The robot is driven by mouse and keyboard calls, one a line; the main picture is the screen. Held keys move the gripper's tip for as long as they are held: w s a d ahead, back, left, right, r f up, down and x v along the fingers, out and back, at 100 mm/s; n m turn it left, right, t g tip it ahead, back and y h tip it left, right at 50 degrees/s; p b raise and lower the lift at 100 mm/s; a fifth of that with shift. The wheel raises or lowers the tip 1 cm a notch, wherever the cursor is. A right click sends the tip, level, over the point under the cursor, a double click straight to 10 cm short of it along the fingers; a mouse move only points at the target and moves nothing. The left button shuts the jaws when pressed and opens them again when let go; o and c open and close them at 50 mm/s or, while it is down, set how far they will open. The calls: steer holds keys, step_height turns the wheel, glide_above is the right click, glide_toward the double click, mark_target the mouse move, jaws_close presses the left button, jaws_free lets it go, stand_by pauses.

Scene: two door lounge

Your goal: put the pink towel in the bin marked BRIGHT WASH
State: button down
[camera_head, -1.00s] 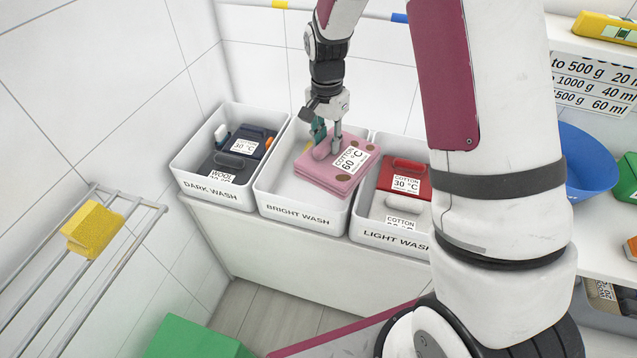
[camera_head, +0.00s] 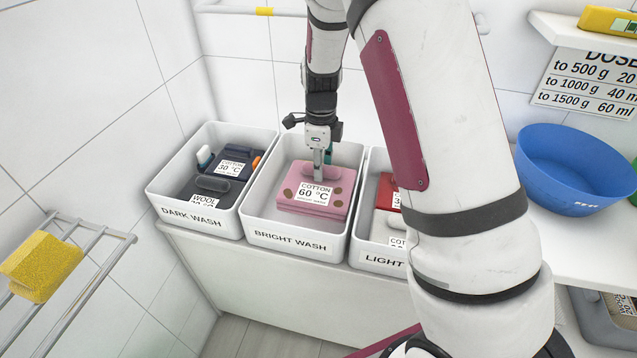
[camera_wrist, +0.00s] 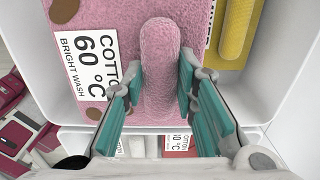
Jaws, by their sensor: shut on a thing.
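The pink towel (camera_head: 312,207) is a folded block with brown spots, a raised roll on top and a label reading COTTON 60 °C, BRIGHT WASH. It is within the walls of the white bin marked BRIGHT WASH (camera_head: 290,242), the middle of three. I cannot tell whether it touches the bin's floor. My gripper (camera_head: 320,170) points down into this bin. In the wrist view my gripper (camera_wrist: 160,90) has its teal pads on both sides of the towel's roll (camera_wrist: 160,60) and is shut on it.
The DARK WASH bin (camera_head: 188,217) with dark items stands left, the LIGHT WASH bin (camera_head: 385,262) right, partly behind my arm. A yellow item (camera_wrist: 238,30) lies beside the towel in the wrist view. A rack with a yellow sponge-like block (camera_head: 40,265) is at left; a blue bowl (camera_head: 570,170) at right.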

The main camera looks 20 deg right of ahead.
steer(key=shift+f, duration=2.2)
steer(key=shift+f, duration=0.1)
steer(key=c, duration=1.3)
jaws_free()
